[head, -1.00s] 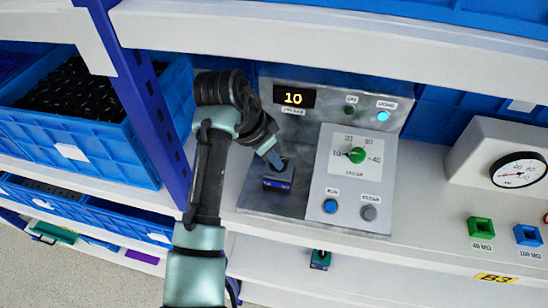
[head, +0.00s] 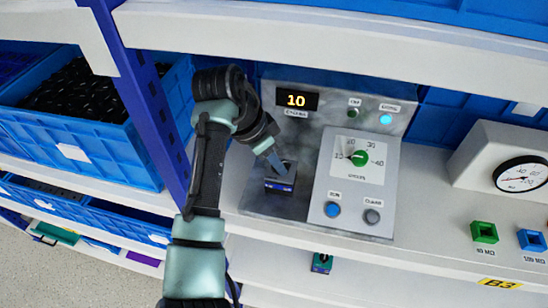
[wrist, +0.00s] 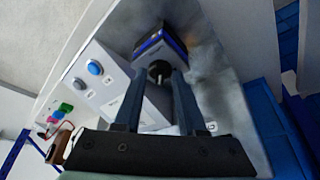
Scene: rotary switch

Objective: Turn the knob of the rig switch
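The rig switch is a small dark block with a blue band (head: 280,185), mounted on the lower left of the grey rig. It also shows in the wrist view (wrist: 160,45). Its small dark knob (wrist: 158,71) faces my wrist camera. My gripper (head: 281,172) reaches down to the switch from the upper left. In the wrist view the fingertips lie on either side of the knob. I cannot tell whether they touch it. In the head view the fingers hide most of the knob.
The rig's display (head: 297,101) reads 10, and a cyan lamp (head: 386,119) is lit. Beside the switch are a green dial (head: 360,158), a blue button (head: 333,210) and a grey button (head: 372,217). A blue shelf post (head: 140,100) stands left of my arm.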

